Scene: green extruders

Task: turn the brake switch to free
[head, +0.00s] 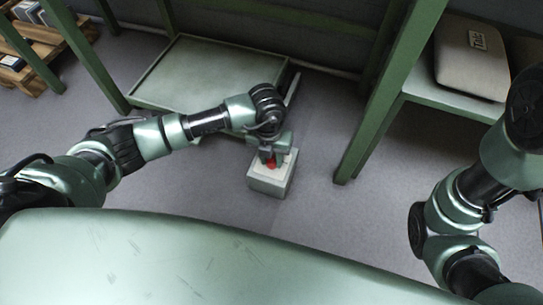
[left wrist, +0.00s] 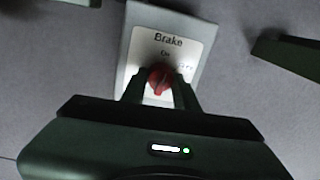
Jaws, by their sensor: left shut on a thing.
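The brake switch is a red knob (left wrist: 160,79) on a pale box (head: 267,184) that stands by itself low in the middle of the head view. My left gripper (head: 269,160) reaches down over the box from above and is shut on the red knob, one finger on each side in the left wrist view.
A low green-framed platform (head: 195,75) lies behind my left arm. A green shelf (head: 455,98) at the right holds a grey cushion-like bag (head: 471,58). A green post (head: 362,135) stands right of the box. Grey floor around the box is clear.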

